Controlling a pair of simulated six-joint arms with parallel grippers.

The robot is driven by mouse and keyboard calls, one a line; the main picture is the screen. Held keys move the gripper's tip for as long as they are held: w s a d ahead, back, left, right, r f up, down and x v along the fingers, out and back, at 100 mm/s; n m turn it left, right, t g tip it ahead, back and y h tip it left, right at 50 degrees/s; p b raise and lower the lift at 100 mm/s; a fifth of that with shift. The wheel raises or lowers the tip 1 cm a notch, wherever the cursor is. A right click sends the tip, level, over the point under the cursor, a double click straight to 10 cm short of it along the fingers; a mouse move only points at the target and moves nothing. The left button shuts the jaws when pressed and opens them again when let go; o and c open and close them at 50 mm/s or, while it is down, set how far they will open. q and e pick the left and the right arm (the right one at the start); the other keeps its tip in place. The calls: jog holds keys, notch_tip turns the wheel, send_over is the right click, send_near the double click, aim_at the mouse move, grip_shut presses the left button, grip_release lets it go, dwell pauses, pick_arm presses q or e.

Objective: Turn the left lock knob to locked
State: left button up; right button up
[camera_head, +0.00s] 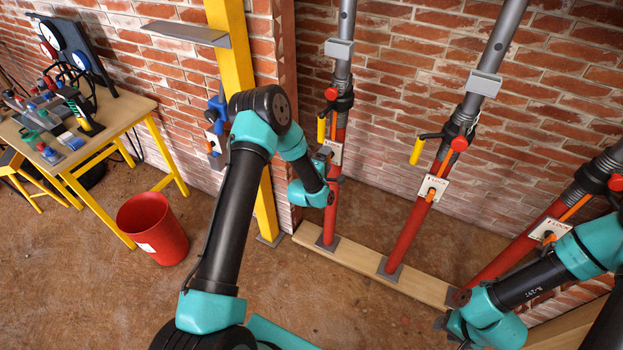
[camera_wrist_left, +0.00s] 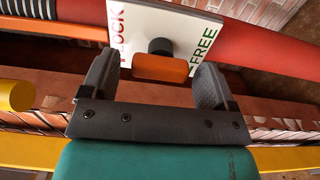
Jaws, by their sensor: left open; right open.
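The left red prop (camera_head: 331,212) stands against the brick wall and carries a white plate (camera_head: 335,151). In the left wrist view the plate (camera_wrist_left: 211,22) reads LOCK in red at left and FREE in green at right. Its orange lock knob (camera_wrist_left: 160,68) sits on a black hub, with its orange bar lying across the picture. My left gripper (camera_wrist_left: 158,85) is open, with its fingers either side of the knob. In the head view my left gripper (camera_head: 329,163) is at the plate and hides the knob. My right gripper (camera_head: 448,330) is open and empty at the lower right.
A middle prop (camera_head: 410,237) and a right prop (camera_head: 513,243) stand beside it on a wooden plank (camera_head: 350,262). A yellow handle (camera_head: 321,131) juts out above the left plate. A yellow post (camera_head: 234,60), red bucket (camera_head: 153,228) and workbench (camera_head: 128,112) are to the left.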

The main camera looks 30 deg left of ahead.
pick_arm(q)
jog(key=s, duration=1.6)
jog(key=shift+s+a, duration=0.15)
jog(key=shift+a, duration=0.15)
jog(key=s+d+f+m+g+h, duration=0.2)
jog(key=s+d+f+m+g, duration=0.3)
jog(key=s+f+m+g, duration=0.25)
jog(key=s+d+f+m+g+h, duration=0.1)
jog(key=s+d+f+m+g, duration=0.1)
jog(key=s+m+g, duration=0.6)
jog(key=s+d+g, duration=0.1)
jog(key=s, duration=0.4)
jog(key=shift+d+g, duration=0.35)
jog(key=shift+d, duration=0.05)
jog(key=shift+m, duration=0.25)
